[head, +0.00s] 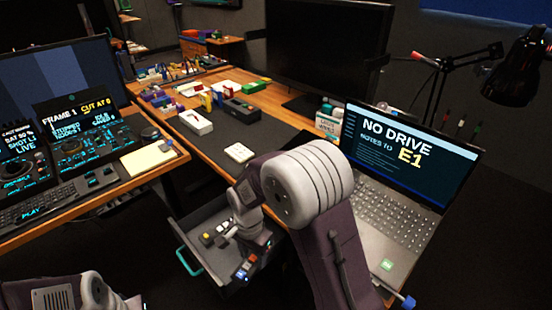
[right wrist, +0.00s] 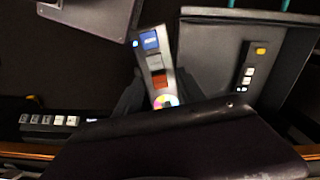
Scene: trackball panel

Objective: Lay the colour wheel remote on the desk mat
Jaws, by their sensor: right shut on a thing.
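The colour wheel remote (right wrist: 157,66) is a slim grey bar with a blue key, a red key and a multicoloured disc. My right gripper (right wrist: 160,92) is shut on it near the disc end, with a dark finger on each side. In the head view, the remote (head: 243,269) hangs below my right gripper (head: 252,252), in front of the open drawer. The dark desk mat (head: 275,138) lies on the wooden desk, beyond and above the gripper. Part of the mat is hidden by my right arm. My left gripper is out of frame; only its arm shows.
The open drawer (head: 181,258) holds small items, including another keyed remote (right wrist: 247,72). A white square pad (head: 239,152) and white and dark boxes sit on or around the mat. A laptop (head: 395,185) stands to the right.

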